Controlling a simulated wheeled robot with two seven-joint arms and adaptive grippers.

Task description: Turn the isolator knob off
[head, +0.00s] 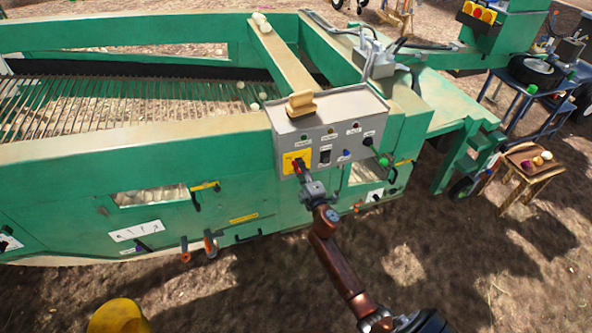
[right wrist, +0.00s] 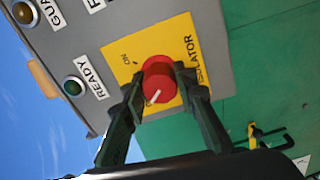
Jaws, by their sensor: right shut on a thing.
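The red isolator knob (right wrist: 158,82) sits on a yellow plate (right wrist: 186,30) with "ON" and "ISOLATOR" lettering. The plate is on the grey control box (head: 335,112) on the green machine's side. My right gripper (right wrist: 160,88) has one finger on each side of the knob and is shut on it. In the right wrist view the knob's white mark points down and left, away from the "ON" lettering. In the head view my right gripper (head: 303,172) reaches the yellow plate (head: 290,160) from below and covers most of the knob. My left gripper is not in view.
The box also carries indicator lamps, a black switch (head: 325,155) and a green-tipped lever (head: 383,161). A tan block (head: 301,104) lies on top. A wooden stool (head: 528,168) with onions stands at the right. Open dirt ground lies in front of the machine.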

